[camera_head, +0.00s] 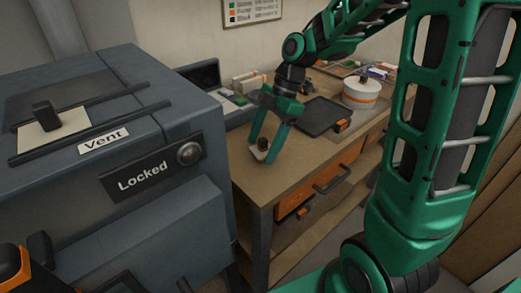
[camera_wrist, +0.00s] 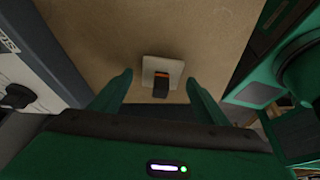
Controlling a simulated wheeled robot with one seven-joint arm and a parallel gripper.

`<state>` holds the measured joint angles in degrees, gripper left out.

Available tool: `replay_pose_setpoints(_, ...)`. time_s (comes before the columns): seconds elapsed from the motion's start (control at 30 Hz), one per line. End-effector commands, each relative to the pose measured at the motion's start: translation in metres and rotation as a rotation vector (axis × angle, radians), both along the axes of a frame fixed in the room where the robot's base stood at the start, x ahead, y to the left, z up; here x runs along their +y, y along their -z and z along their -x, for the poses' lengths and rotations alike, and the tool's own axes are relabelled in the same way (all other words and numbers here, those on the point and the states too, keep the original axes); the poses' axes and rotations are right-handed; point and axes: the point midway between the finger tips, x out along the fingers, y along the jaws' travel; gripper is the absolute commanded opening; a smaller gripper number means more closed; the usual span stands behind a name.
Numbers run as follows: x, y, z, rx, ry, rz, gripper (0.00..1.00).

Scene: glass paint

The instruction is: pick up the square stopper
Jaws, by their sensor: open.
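The square stopper is a pale square plate (camera_wrist: 162,72) with a dark upright knob and an orange-red mark. In the wrist view it sits on the tan bench top (camera_wrist: 110,35), between and just beyond my fingertips. My gripper (camera_wrist: 158,85) is open, with one green finger on each side of the stopper and a gap on both sides. In the head view my gripper (camera_head: 264,150) points down at the bench's near left corner. The stopper (camera_head: 262,146) shows there as a small dark knob on a pale base between the fingers.
A dark grey cabinet (camera_head: 185,210) marked "Vent" and "Locked" stands left of the bench, close to my gripper. A black tray (camera_head: 322,117) and a round white container (camera_head: 360,92) with an orange band lie farther back on the bench. Orange-fronted drawers (camera_head: 293,200) are below.

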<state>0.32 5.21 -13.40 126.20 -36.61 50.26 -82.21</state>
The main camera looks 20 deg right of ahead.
Motion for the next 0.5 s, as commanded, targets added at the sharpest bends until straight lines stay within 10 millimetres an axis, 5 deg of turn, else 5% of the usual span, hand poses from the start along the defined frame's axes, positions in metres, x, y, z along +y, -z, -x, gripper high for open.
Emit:
replay_pose_setpoints(0.3,0.0025,0.0058,0.0006,0.000,0.000,0.000,0.69)
replay_pose_setpoints(0.5,0.0023,0.0056,0.0005,0.000,0.000,0.000,0.23)
